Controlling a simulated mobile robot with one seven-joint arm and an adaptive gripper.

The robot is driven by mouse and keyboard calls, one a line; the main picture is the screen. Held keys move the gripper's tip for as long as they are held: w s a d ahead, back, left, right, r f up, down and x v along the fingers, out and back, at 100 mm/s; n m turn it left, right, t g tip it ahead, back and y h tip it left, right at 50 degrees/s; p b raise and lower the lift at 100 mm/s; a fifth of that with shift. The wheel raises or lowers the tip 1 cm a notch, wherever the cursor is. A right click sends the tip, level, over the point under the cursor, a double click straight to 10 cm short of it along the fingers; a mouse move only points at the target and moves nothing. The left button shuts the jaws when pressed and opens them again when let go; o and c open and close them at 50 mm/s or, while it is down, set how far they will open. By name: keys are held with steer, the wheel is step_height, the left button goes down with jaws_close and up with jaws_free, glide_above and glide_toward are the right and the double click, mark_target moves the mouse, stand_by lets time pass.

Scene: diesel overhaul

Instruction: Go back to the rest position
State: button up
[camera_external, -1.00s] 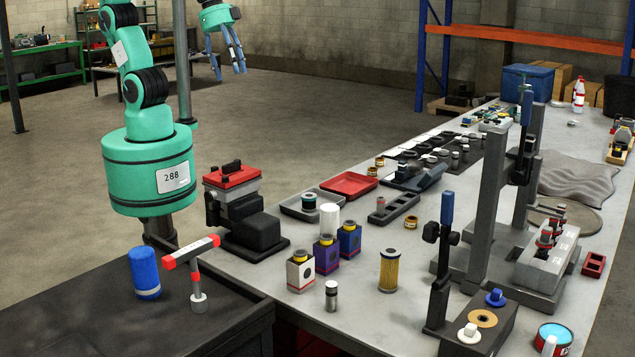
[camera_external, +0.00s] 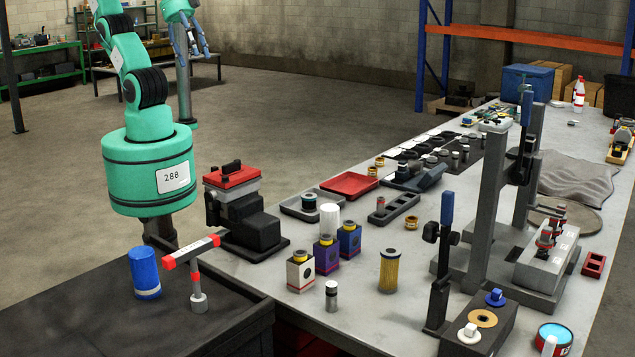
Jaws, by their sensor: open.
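My gripper (camera_external: 192,42) is at the top of the view, left of centre, in the air above open floor. Its blue-grey fingers point down, spread apart with nothing between them. It is clear of the bench and of everything on it. The upper part of my arm runs out of the top edge.
A grey workbench (camera_external: 345,270) runs away to the right, with filters, trays and a press frame (camera_external: 487,200). A red-topped vise (camera_external: 235,190) stands at its near left corner. A dark cart (camera_external: 90,320) holds a blue cylinder (camera_external: 144,272) and a red-headed hammer (camera_external: 192,252).

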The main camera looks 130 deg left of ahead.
step_height(320, 180, down, 12)
steer(key=b, duration=1.1)
steer(key=shift+r, duration=0.25)
